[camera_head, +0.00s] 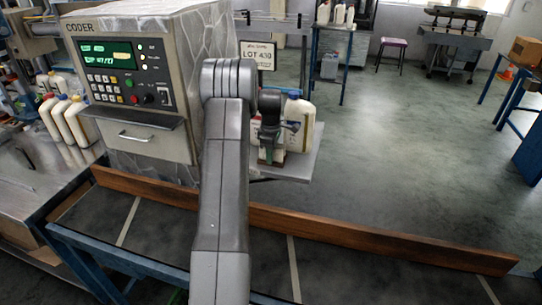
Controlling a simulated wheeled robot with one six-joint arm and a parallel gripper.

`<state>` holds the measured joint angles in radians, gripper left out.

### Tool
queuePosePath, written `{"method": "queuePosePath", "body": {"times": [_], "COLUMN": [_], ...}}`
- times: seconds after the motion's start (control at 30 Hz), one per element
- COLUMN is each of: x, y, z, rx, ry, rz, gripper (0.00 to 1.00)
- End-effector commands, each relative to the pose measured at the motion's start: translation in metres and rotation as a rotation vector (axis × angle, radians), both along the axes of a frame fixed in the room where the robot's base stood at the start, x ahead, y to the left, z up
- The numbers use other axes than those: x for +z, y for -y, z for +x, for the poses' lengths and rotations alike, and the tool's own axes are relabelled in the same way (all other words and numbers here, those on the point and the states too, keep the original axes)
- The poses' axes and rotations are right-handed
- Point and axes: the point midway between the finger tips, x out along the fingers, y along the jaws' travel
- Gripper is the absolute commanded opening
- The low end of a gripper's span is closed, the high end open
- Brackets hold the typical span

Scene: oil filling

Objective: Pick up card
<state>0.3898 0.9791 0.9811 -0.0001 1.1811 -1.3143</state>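A white card (257,51) with a dark edge and printing that reads roughly "LOT 430" stands upright just right of the coder machine. Its small top line is too blurred to read. My arm reaches up through the middle of the picture and bends to the right. My gripper (270,150) is at its end, below the card and apart from it in the picture, in front of a white bottle. The gripper's fingers are small and dark, and I cannot make out whether they are open or hold anything.
The coder machine (135,85) stands left of my arm. A white bottle with a blue cap (297,118) stands on a grey shelf (300,166). Several bottles (65,118) stand on the left metal bench. A long wooden rail (370,234) crosses the front. The floor at right is open.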

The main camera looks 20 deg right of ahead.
Motion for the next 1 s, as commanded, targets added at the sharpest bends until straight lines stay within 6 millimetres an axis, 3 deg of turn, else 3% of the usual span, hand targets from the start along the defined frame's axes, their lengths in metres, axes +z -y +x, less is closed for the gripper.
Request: {"method": "queuePosePath", "body": {"times": [0.1, 0.23, 0.67, 1.0], "x": [0.0, 0.0, 0.005, 0.068], "y": [0.0, 0.0, 0.0, 0.0], "z": [0.0, 0.0, 0.0, 0.001], "rx": [0.0, 0.0, 0.0, 0.0], "ry": [0.0, 0.0, 0.002, 0.004], "rz": [0.0, 0.0, -0.001, -0.002], "gripper": [0.26, 0.01, 0.0, 0.0]}}
